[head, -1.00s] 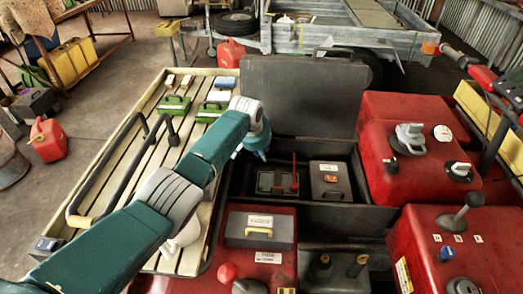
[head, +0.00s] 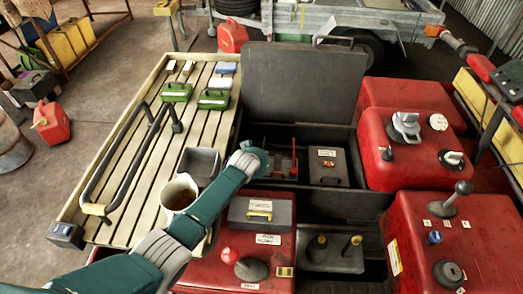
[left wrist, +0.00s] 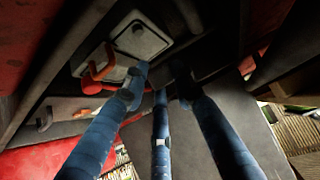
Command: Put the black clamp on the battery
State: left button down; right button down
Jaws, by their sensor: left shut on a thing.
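The battery (head: 276,168) sits in the open black box, dark-topped, with a red clamp (head: 294,158) standing on it. My left arm's wrist covers its left part in the head view. In the left wrist view the orange-red clamp (left wrist: 98,66) shows beside a grey top (left wrist: 140,36) in shade. My left gripper (left wrist: 165,76) points down into the box, its three blue fingers shut on a dark thing that looks like the black clamp (left wrist: 182,70). Its outline is hard to make out, and whether it touches the battery cannot be told. My right gripper is not in view.
A dark case (head: 328,166) stands right of the battery. The box's raised lid (head: 300,85) is behind. Red tanks (head: 412,145) flank it on the right. A grey case (head: 262,213) sits in front. A slatted rack (head: 130,170) holds a mug (head: 178,195) and grey tray (head: 200,165).

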pick_arm(q)
jog(key=shift+s+a+f+b, duration=0.1)
jog(key=shift+s+f+b, duration=0.15)
jog(key=shift+f, duration=0.55)
jog(key=shift+s+a+f+b, duration=0.1)
jog(key=shift+s+f+b, duration=0.15)
jog(key=shift+f, duration=0.5)
jog(key=shift+s+f+b, duration=0.15)
jog(key=shift+f+b, duration=0.15)
jog(key=shift+f, duration=0.5)
jog(key=c, duration=1.5)
grip_release()
jog(key=shift+o, duration=0.2)
